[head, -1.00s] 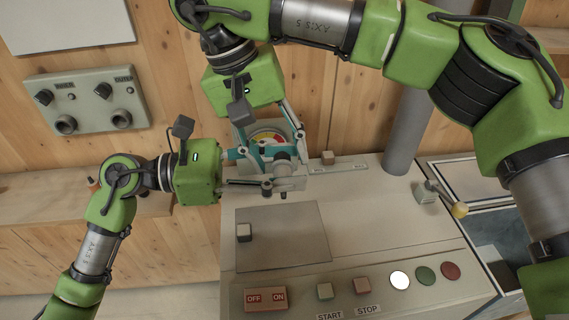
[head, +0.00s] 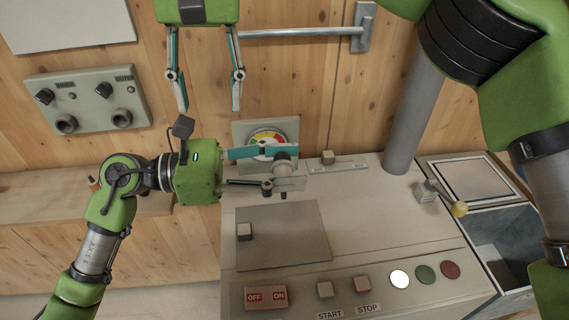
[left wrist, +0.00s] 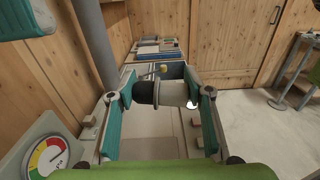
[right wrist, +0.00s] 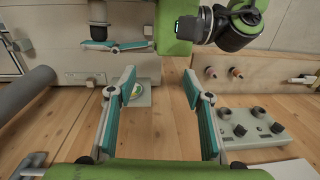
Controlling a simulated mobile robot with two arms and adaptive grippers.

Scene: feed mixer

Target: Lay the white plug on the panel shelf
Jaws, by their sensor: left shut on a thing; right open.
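The white plug (left wrist: 172,93), a pale cylinder with a dark end, lies across between the fingers of my left gripper (left wrist: 160,105) in the left wrist view. In the head view, my left gripper (head: 297,168) is shut on the plug (head: 284,167), in front of the dial and above the back of the cabinet top. My right gripper (head: 209,103) is open and empty, up and to the left, apart from the plug. It also shows open in the right wrist view (right wrist: 160,88). A wooden shelf (head: 40,188) runs below the grey knob panel (head: 86,100) at the left, partly behind my left arm.
The cabinet top (head: 370,215) has buttons along its front and a yellow-knobbed lever (head: 458,209) at right. A dial gauge (head: 267,138) is on the wall behind. A wall bar (head: 300,33) is above.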

